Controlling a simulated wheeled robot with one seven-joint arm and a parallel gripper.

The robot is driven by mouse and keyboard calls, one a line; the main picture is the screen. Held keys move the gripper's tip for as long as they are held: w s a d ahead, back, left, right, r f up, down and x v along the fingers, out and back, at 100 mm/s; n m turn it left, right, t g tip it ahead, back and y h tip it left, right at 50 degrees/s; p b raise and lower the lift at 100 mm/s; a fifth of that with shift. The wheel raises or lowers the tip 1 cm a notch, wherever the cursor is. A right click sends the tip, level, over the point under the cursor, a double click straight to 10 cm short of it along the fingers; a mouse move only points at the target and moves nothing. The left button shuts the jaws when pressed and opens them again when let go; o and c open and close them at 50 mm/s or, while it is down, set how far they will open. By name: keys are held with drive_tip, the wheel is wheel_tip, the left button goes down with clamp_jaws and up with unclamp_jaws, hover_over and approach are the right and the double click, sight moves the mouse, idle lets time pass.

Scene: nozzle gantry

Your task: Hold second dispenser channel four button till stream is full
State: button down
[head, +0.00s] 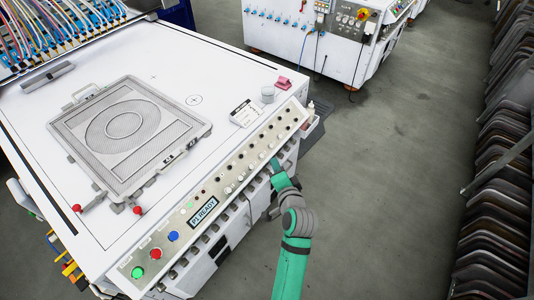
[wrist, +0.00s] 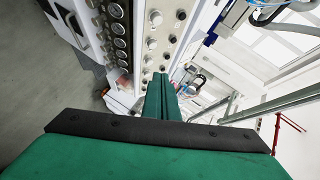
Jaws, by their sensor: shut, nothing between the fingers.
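The sloped control panel (head: 215,195) runs along the front edge of the white machine, with rows of small knobs and buttons (head: 252,157) on its upper part. My gripper (head: 275,163) is at the panel's front edge beside these rows. In the wrist view, my green gripper fingers (wrist: 161,80) are shut and empty, with their tips over or close to the panel's pale button rows (wrist: 152,44). I cannot tell whether the tips touch a button. The channel labels are too small to read, so I cannot tell which button is channel four. No stream is discernible.
A display reading "READY" (head: 203,211) and green, red and blue buttons (head: 155,253) sit at the panel's lower left. A framed screen (head: 68,127) lies on the white top. Another white machine (head: 290,42) stands behind. Dark stacked parts (head: 500,150) line the right; the floor between is clear.

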sight(261, 156)
drive_tip(key=shift+w+d+r, duration=0.8)
drive_tip(key=shift+w+r, duration=0.8)
drive_tip(key=shift+w, duration=0.4)
drive_tip(key=shift+m+y, duration=0.3)
drive_tip(key=shift+y, duration=0.1)
drive_tip(key=w+a+f, duration=0.1)
drive_tip(key=f, duration=0.1)
drive_tip(key=w+a+f, duration=0.1)
drive_tip(key=a+f, duration=0.2)
drive_tip(key=f, duration=0.2)
drive_tip(key=shift+w+a, duration=0.35)
drive_tip(key=shift+w, duration=0.05)
